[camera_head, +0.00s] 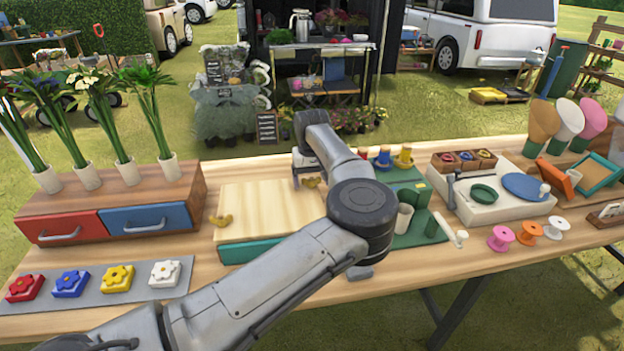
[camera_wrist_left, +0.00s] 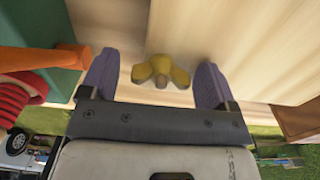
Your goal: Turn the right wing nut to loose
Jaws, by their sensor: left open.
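The right wing nut (camera_head: 312,182) is a small yellow piece on the pale wooden board (camera_head: 262,205), near its far right corner. In the left wrist view this wing nut (camera_wrist_left: 160,72) shows with its two wings spread sideways. My left gripper (camera_head: 308,178) is over it. In the left wrist view my left gripper (camera_wrist_left: 157,66) is open, with one purple-grey finger on each side of the nut and a gap on both sides. A second yellow wing nut (camera_head: 221,220) sits at the board's left edge. My right gripper is out of view.
A wooden drawer box (camera_head: 108,200) with flower vases stands left of the board. Flower tiles (camera_head: 117,278) lie on a grey mat in front. My forearm covers the board's front right part.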

